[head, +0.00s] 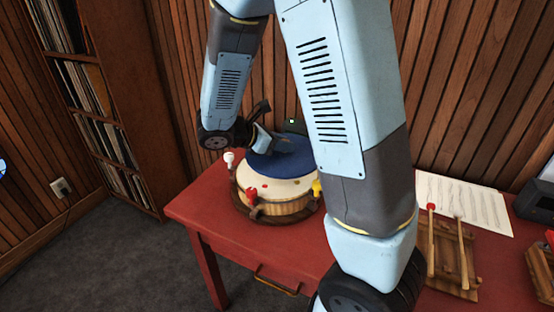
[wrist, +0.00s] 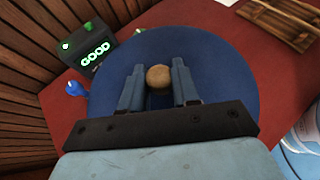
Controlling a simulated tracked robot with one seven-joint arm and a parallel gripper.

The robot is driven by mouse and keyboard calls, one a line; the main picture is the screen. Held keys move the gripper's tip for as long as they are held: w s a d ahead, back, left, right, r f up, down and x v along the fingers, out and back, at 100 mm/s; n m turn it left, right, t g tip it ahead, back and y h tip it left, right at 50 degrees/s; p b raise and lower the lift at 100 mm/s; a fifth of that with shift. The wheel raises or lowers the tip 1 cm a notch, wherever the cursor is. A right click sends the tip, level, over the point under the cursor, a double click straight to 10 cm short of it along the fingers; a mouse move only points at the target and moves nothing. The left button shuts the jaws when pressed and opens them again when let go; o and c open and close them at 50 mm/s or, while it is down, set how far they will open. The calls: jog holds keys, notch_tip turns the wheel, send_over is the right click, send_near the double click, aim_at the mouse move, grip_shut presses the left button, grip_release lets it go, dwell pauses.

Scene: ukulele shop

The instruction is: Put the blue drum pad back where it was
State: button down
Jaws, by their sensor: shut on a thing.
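The blue drum pad (head: 284,158) is a dark blue disc, over the cream top of a round wooden drum (head: 262,206). In the head view the drum's cream skin shows in front of the pad. I cannot tell whether the pad touches it. In the wrist view the pad (wrist: 215,75) fills the middle and hides the drum beneath. My gripper (wrist: 159,72) is shut on the pad's round wooden knob (wrist: 158,77), with one finger on each side. In the head view my gripper (head: 264,143) is partly hidden by the pad and arm.
The drum stands on a red table (head: 203,209), with white, red and yellow pegs around it. A wooden rack with mallets (head: 452,255) and a paper sheet (head: 480,207) lie at right.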

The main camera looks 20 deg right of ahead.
aim_at(277, 152)
jog(key=w+f, duration=0.2)
jog(key=f, duration=0.1)
jog(key=w+f, duration=0.3)
jog(key=shift+f, duration=1.55)
jog(key=c, duration=0.8)
grip_release()
jog(key=shift+d, duration=0.1)
